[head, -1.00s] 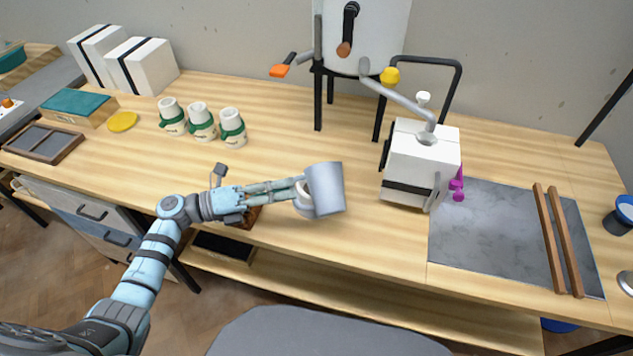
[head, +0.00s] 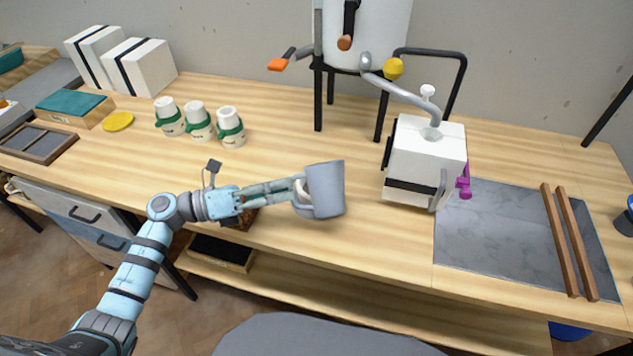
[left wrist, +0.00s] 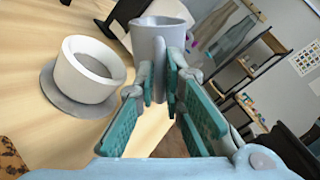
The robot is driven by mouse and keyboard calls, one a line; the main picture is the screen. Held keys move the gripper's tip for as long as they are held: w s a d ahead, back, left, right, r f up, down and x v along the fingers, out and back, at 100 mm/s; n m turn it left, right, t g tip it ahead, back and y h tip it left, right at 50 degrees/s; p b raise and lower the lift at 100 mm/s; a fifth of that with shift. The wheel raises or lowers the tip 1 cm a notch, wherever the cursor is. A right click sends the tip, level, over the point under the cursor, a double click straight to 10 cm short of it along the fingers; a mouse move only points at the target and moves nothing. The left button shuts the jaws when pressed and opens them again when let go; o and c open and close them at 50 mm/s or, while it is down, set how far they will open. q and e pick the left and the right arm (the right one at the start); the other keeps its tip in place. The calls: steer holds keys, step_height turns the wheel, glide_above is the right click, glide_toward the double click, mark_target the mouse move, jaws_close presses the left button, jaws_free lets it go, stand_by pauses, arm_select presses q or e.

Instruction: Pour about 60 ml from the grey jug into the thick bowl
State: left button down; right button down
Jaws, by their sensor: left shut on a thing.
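The grey jug (head: 327,190) is in my left gripper (head: 297,190), held out over the front middle of the bench. In the left wrist view the jug (left wrist: 160,40) is just beyond the fingers (left wrist: 168,85), which are closed on its handle side. The jug looks close to upright; no liquid stream shows, and its contents are hidden. A thick-walled white bowl (left wrist: 88,72) stands on a grey disc to the left of the jug in the left wrist view. In the head view the bowl is mostly hidden behind the jug and gripper. My right gripper is out of view.
A white block-shaped machine (head: 426,155) with a metal arm stands right of the jug. A grey slab (head: 490,230) with two wooden sticks (head: 568,240) lies farther right. Several white-and-green cups (head: 199,122) stand at the back left. Bench around the jug's front is clear.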

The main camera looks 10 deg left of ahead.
arm_select(q)
steer(key=s+f+m+b, duration=0.1)
steer(key=m+b, duration=0.1)
steer(key=b, duration=0.1)
steer(key=s+d+f+m+b, duration=0.1)
steer(key=m+b, duration=0.1)
steer(key=b, duration=0.1)
steer(key=s+d+f+m+b, duration=0.1)
steer(key=s+m+b, duration=0.1)
steer(key=m+b, duration=0.1)
steer(key=shift+f, duration=0.3)
steer(key=shift+s+d+r+m+b, duration=0.15)
steer(key=shift+s+m+b, duration=0.15)
steer(key=shift+m+b, duration=0.35)
steer(key=shift+r, duration=0.15)
